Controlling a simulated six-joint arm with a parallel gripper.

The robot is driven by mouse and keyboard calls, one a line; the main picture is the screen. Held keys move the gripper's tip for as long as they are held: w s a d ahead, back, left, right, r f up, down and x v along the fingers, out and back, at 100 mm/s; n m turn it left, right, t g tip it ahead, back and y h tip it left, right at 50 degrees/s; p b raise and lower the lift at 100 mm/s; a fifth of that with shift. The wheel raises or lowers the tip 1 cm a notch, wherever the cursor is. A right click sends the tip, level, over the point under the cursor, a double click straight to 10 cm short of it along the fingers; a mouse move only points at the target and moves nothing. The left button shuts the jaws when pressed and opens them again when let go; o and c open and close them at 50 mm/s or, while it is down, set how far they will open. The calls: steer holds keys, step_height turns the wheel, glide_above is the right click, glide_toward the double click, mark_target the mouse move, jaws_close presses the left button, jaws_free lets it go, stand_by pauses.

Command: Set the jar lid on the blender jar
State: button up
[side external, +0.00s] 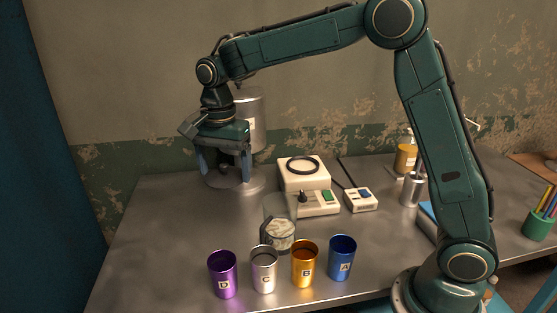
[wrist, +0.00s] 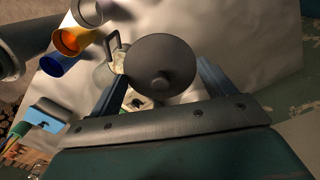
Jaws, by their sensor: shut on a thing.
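The lid is hard to make out in the side view. The blender jar (side external: 280,220), clear with a dark handle and pale contents, stands upright on the table at the front middle, apart from the gripper. In the wrist view the jar (wrist: 106,72) is partly hidden behind the lid. Its top shows no lid.
Purple (side external: 223,274), silver (side external: 263,270), orange (side external: 304,264) and blue (side external: 342,258) lettered cups stand in front of the jar. A white blender base (side external: 303,174) is behind it. The metal cylinder (side external: 252,115) stands on a round foot. The table's left side is clear.

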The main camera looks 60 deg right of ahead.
steer(key=shift+s+d, duration=0.1)
steer(key=s+d, duration=0.7)
steer(key=s, duration=0.2)
steer(key=shift+s+d+f, duration=0.15)
steer(key=shift+f, duration=0.1)
steer(key=shift+f, duration=0.15)
step_height(320, 180, down, 6)
stand_by(1.0)
steer(key=shift+f, duration=0.1)
stand_by(1.0)
steer(key=o, duration=0.9)
steer(key=shift+r, duration=0.2)
